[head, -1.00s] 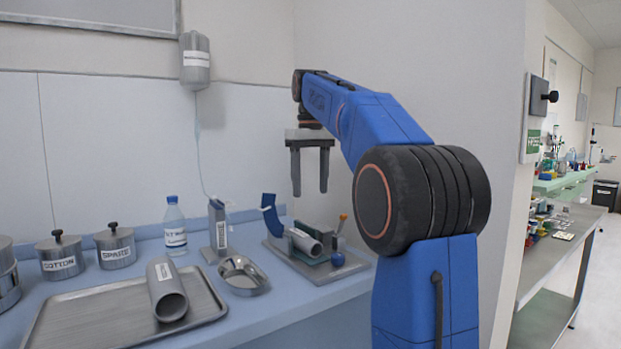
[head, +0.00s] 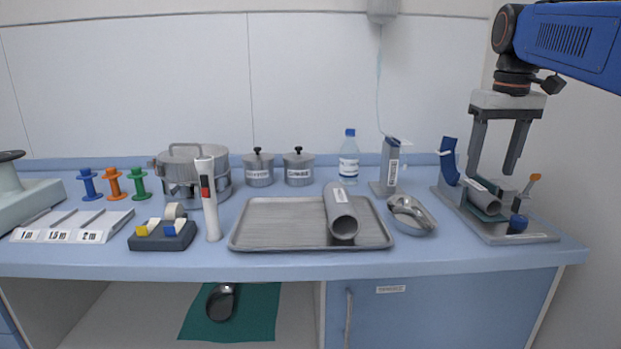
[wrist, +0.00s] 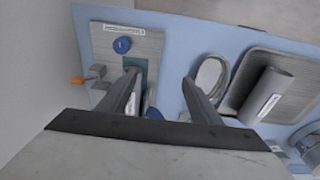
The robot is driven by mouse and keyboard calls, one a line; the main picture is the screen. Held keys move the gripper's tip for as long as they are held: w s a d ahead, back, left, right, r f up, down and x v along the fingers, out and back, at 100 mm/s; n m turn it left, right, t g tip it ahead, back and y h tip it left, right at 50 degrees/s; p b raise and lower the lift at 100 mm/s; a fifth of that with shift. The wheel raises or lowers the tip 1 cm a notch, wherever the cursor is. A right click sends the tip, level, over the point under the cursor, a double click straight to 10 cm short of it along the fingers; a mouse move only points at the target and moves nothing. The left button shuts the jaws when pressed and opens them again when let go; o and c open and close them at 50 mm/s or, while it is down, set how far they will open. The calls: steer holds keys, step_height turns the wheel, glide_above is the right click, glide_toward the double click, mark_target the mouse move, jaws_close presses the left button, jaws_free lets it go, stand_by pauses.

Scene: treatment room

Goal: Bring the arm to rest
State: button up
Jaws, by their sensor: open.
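My gripper (head: 497,147) is open and empty, with both fingers pointing down. The fixture's base plate (wrist: 150,42) lies below and to the left of the fingers there. My blue arm reaches in from the right edge of the head view.
A metal tray (head: 270,240) carries a labelled grey tube (head: 341,212). Right of it is a kidney dish (head: 410,222). A dispenser (head: 390,170) and bottle (head: 348,158) stand behind. A wall closes the right side.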

steer(key=s+a+f+t, duration=0.1)
steer(key=s+a+f, duration=0.3)
steer(key=s+f, duration=0.7)
steer(key=s+a+f+t, duration=0.2)
steer(key=s+a+f, duration=0.3)
steer(key=s+f, duration=0.6)
step_height(320, 180, down, 7)
steer(key=shift+s+f, duration=0.15)
steer(key=shift+f, duration=0.05)
steer(key=shift+c, duration=0.2)
